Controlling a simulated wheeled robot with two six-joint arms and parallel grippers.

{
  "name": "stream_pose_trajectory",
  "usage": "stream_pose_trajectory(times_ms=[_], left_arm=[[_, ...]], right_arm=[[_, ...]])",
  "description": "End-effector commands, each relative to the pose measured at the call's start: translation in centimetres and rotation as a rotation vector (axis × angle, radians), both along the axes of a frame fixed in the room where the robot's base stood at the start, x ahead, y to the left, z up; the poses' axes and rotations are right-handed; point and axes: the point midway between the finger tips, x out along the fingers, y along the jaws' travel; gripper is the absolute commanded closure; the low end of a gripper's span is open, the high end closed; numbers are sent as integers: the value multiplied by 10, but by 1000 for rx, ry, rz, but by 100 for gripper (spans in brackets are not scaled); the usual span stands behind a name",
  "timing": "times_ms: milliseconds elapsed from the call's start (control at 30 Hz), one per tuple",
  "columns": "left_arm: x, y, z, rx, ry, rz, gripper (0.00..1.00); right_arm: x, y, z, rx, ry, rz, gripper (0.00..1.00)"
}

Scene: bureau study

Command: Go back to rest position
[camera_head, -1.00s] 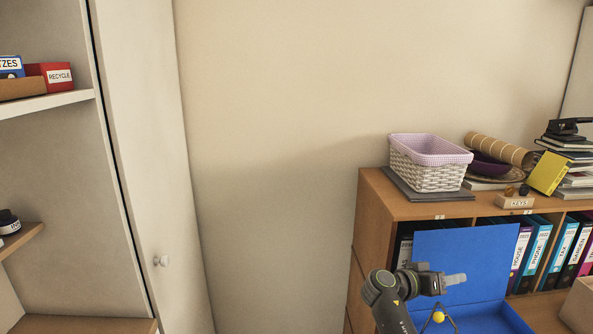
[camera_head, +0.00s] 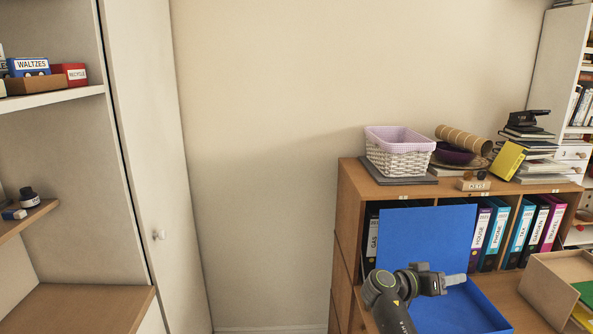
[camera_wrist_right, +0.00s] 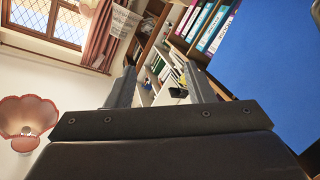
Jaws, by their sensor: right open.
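My right gripper (camera_head: 457,280) shows at the lower right of the head view. It is raised in front of the blue open box (camera_head: 428,234) on the desk unit, and nothing shows between its fingers. In the right wrist view its two dark fingers (camera_wrist_right: 160,86) stand apart with only the room behind between them. The blue box's panel (camera_wrist_right: 275,55) fills the right side of that view. My left gripper is not in view.
A wooden shelf unit (camera_head: 352,195) holds a white basket (camera_head: 400,161), books, a keys box (camera_head: 474,185) and several binders (camera_head: 497,235). An open wooden box (camera_head: 545,285) stands at right. Shelves (camera_head: 75,300) stand at left. Wall space between is clear.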

Motion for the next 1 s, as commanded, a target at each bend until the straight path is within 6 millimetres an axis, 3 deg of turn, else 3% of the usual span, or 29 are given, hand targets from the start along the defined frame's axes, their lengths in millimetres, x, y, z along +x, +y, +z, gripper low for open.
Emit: stream_pose_trajectory(times_ms=[367, 567, 767, 1000], left_arm=[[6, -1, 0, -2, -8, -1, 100], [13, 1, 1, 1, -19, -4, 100], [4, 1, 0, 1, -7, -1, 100], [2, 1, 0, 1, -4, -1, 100]], right_arm=[[-42, -15, -59, 128, 89, 10, 52], [-79, -23, -101, 232, 159, 31, 52], [-147, -29, -156, 389, 264, 82, 52], [-254, -18, -203, 606, 402, 216, 52]])
